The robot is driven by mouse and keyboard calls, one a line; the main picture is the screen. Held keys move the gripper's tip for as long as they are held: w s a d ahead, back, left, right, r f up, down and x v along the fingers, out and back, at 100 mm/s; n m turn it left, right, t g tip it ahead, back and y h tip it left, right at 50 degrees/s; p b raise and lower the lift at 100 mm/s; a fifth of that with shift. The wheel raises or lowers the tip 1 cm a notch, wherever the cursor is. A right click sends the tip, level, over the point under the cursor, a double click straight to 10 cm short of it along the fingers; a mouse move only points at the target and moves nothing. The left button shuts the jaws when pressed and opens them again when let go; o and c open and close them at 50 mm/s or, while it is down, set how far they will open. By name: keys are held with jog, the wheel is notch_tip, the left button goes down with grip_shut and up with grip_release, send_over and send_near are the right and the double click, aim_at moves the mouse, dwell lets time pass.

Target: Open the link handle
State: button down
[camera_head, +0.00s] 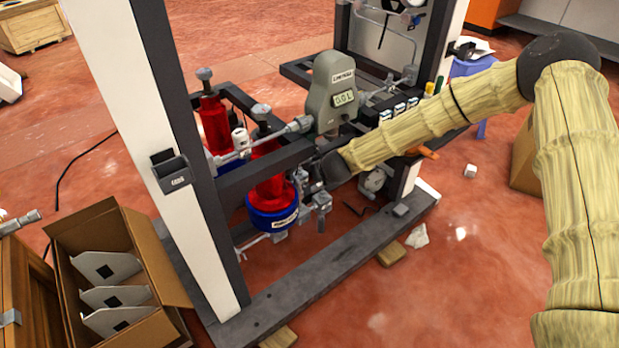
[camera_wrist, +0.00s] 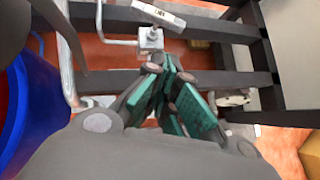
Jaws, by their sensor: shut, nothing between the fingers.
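A light grey bar handle (camera_wrist: 165,15) with a short dark label, seemingly the link handle, sits on a small metal valve block (camera_wrist: 149,39) at the top of the wrist view. My gripper (camera_wrist: 168,70) is shut and empty, its teal-padded fingers together just below the block. A small gap seems to separate them, though contact is hard to judge. In the head view, my gripper (camera_head: 318,172) is at the frame beside the grey pipe fittings, below the grey meter (camera_head: 337,92). There my wrist and the fittings partly hide the fingers and the handle.
Dark frame beams (camera_wrist: 215,80) run behind my fingers. A blue-rimmed red canister (camera_head: 272,205) hangs close to the left, its blue wall (camera_wrist: 38,95) near my gripper. A white post (camera_head: 150,150) and an open cardboard box (camera_head: 115,270) stand left.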

jog(key=w+r+b+x, duration=0.1)
jog(key=b+x, duration=0.3)
jog(key=x, duration=0.6)
jog(key=shift+w+m, duration=0.25)
jog(key=shift+m, duration=0.15)
